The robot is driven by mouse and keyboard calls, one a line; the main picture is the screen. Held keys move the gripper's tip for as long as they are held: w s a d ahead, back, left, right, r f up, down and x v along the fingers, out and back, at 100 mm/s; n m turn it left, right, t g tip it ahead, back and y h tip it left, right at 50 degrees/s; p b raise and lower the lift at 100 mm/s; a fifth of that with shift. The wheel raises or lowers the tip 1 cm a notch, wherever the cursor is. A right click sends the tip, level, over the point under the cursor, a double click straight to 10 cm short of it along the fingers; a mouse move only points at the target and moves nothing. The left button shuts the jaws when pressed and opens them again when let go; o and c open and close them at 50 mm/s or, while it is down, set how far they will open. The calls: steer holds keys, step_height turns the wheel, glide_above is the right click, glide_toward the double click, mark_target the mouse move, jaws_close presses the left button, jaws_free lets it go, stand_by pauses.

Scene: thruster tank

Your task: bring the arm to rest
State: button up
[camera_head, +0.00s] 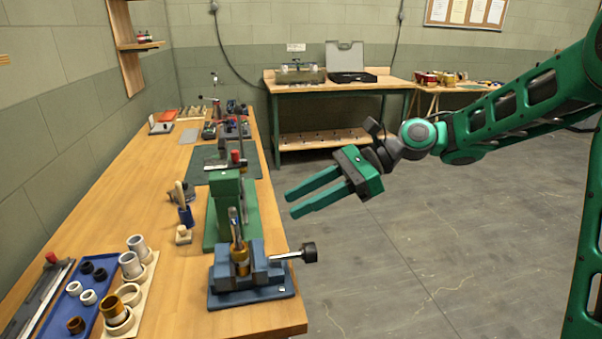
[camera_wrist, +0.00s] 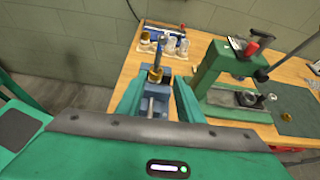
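My gripper (camera_head: 301,197) is green with two long parallel fingers. In the head view it hangs in the air to the right of the wooden workbench (camera_head: 180,262), above the grey floor, pointing left toward the bench. The fingers are apart with nothing between them. My arm reaches in from the right edge. In the wrist view the gripper (camera_wrist: 153,85) also shows open, its fingers framing the blue vise beyond, without visible contact.
A blue vise (camera_head: 252,280) holding a brass-coloured part stands at the bench's near corner, its handle sticking out right. A green press (camera_head: 232,205) stands behind it. A blue tray (camera_head: 75,308) with rings lies left. A second table (camera_head: 335,87) stands at the back. The floor right is clear.

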steer(key=s+d+f+n+t+h, duration=0.15)
steer(key=d+f+h, duration=0.25)
steer(key=d, duration=0.6)
steer(key=s+d+f+n+t+h, duration=0.1)
steer(key=d+f+n+t+h, duration=0.3)
steer(key=d, duration=0.6)
steer(key=s+d+f+n+g+h, duration=0.2)
steer(key=s+d+n+h, duration=0.1)
steer(key=s+d, duration=1.8)
steer(key=shift+s+h, duration=0.25)
steer(key=shift+h, duration=0.45)
steer(key=shift+d+g, duration=0.1)
steer(key=shift+g, duration=0.15)
steer(key=shift+w+f, duration=0.2)
steer(key=shift+w, duration=0.45)
